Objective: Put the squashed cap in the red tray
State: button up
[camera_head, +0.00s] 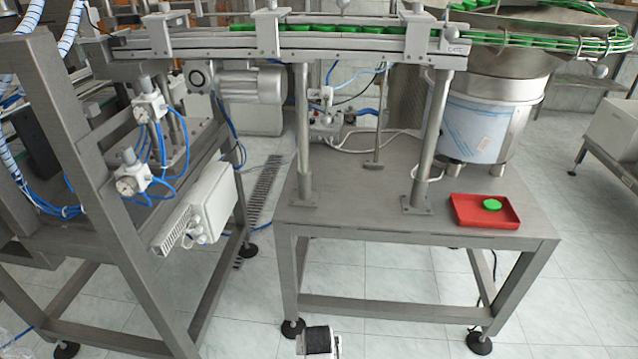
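The red tray (463,212) lies on the right front part of the grey metal table. One green cap (492,204) lies flat inside it, in its right half; whether this cap is squashed is too small to tell. Several green caps (340,29) sit in a row in the feeder rail above the table. I cannot pick out a squashed one among them. A black and white part (318,342) at the bottom edge, low in front of the table, looks like the end of my arm. Its fingers cannot be made out, and no cap shows at it.
The feeder rail (225,42) runs across the top on posts standing on the table (340,215). A steel bowl feeder (490,125) stands behind the tray. A metal frame with blue hoses (100,215) fills the left. The table's front middle is clear.

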aim_at(469, 213)
jog(key=z, duration=1.15)
jog(key=i+j+z, duration=0.15)
jog(key=j, duration=0.2)
jog(key=j+z, duration=0.1)
jog(key=j, duration=0.25)
